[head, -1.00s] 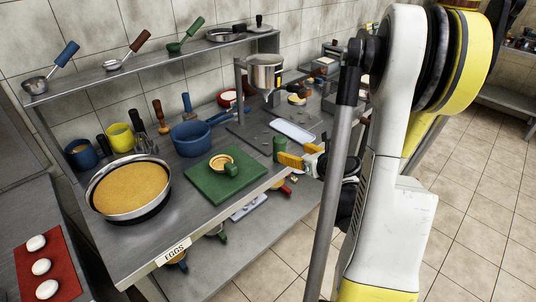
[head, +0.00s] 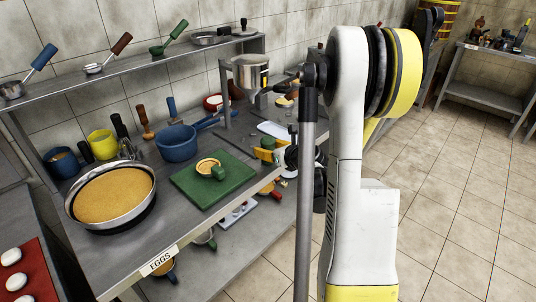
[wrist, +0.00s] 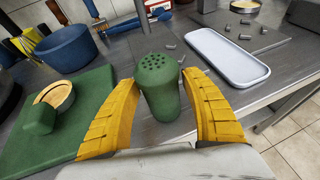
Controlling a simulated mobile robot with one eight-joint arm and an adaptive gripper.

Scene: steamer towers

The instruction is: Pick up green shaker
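The green shaker (wrist: 160,88) stands upright on the steel counter, with a domed top full of small holes. In the wrist view it is between the two yellow fingers of my gripper (wrist: 158,79). The fingers are open, with a gap on each side of the shaker. In the head view my gripper (head: 268,152) is at the counter's front edge, right of the green board, and mostly hides the shaker.
The green cutting board (wrist: 85,92) lies left, holding a round tan piece (wrist: 56,94) and a green cup-like object (wrist: 38,118). A white tray (wrist: 228,58) lies behind to the right. A blue pot (wrist: 66,47) and a large filled pan (head: 110,196) stand farther left.

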